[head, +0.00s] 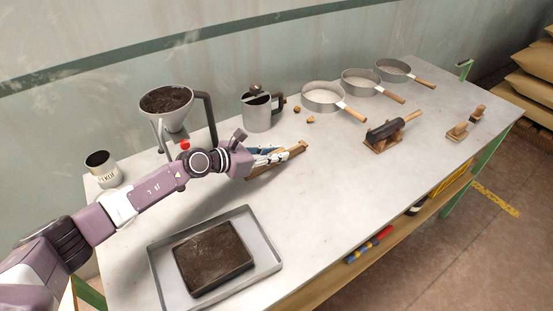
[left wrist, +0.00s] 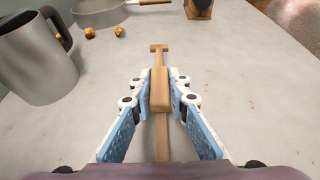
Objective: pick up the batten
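The batten (left wrist: 161,92) is a wooden bar with a thicker block along its middle and a short crosspiece at its far end. In the head view the batten (head: 300,147) lies low at the table, partly hidden by my left gripper (head: 277,156). In the left wrist view the pads of my left gripper (left wrist: 161,88) close in on both sides of the thick block, with hardly any gap at the tips. The shaft runs back between the fingers toward the palm. Whether the batten touches the table is hard to tell. My right gripper is not in view.
A metal jug (head: 258,112) and a funnel of dark grains (head: 168,108) stand behind my left arm. A tray (head: 161,266) with a dark slab is in front. Several sieve pans (head: 322,98) line the back.

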